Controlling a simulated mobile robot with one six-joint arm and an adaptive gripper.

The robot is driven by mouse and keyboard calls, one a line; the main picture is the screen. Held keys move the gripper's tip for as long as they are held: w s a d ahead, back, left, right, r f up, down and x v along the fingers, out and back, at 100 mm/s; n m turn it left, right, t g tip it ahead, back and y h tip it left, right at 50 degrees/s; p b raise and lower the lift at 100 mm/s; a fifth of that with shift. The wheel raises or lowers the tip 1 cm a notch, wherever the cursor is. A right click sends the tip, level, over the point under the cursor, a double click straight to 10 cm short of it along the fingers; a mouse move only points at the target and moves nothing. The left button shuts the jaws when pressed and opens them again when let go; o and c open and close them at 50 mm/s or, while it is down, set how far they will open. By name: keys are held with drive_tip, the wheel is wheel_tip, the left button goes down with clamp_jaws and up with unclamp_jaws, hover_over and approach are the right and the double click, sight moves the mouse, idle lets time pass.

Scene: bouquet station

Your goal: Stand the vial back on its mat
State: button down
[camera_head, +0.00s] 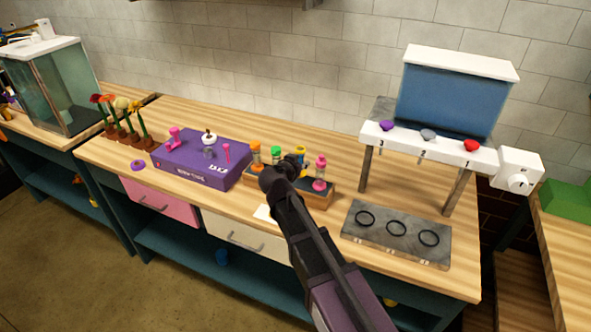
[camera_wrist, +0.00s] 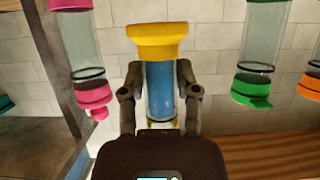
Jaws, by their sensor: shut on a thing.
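A vial with a yellow cap and blue contents (camera_wrist: 160,92) is between the two fingers of my gripper (camera_wrist: 160,76) in the wrist view. The fingers are closed on its sides. In the head view its yellow top (camera_head: 300,150) shows just behind my gripper (camera_head: 285,168), at the wooden rack (camera_head: 318,200). I cannot tell whether the vial still touches the rack. A grey mat with three dark rings (camera_head: 380,238) lies on the counter to the right, in front of the dispenser. No vial stands on its rings.
Pink (camera_head: 320,172), green (camera_head: 276,153) and orange (camera_head: 255,152) vials stand near my gripper. A purple box (camera_head: 200,165) is left of the rack. The white dispenser stand (camera_head: 430,147) with a blue tank rises behind the mat. Counter is clear between rack and mat.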

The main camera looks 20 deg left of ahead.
drive_tip(key=shift+w+a, duration=0.4)
drive_tip(key=shift+w, duration=0.05)
drive_tip(key=shift+a+f+b, duration=0.1)
drive_tip(key=shift+f+b, duration=1.7)
drive_tip(key=shift+b, duration=0.05)
drive_tip(key=shift+f, duration=0.15)
drive_tip(key=shift+c, duration=1.7)
unclamp_jaws()
drive_tip(key=shift+r, duration=0.2)
drive_tip(key=d+p+v, duration=0.1)
drive_tip(key=p+v, duration=0.3)
drive_tip(key=v, duration=0.7)
drive_tip(key=shift+s+a+r+p, duration=0.2)
drive_tip(key=shift+s+a+p, duration=0.1)
drive_tip(key=shift+s+a, duration=0.1)
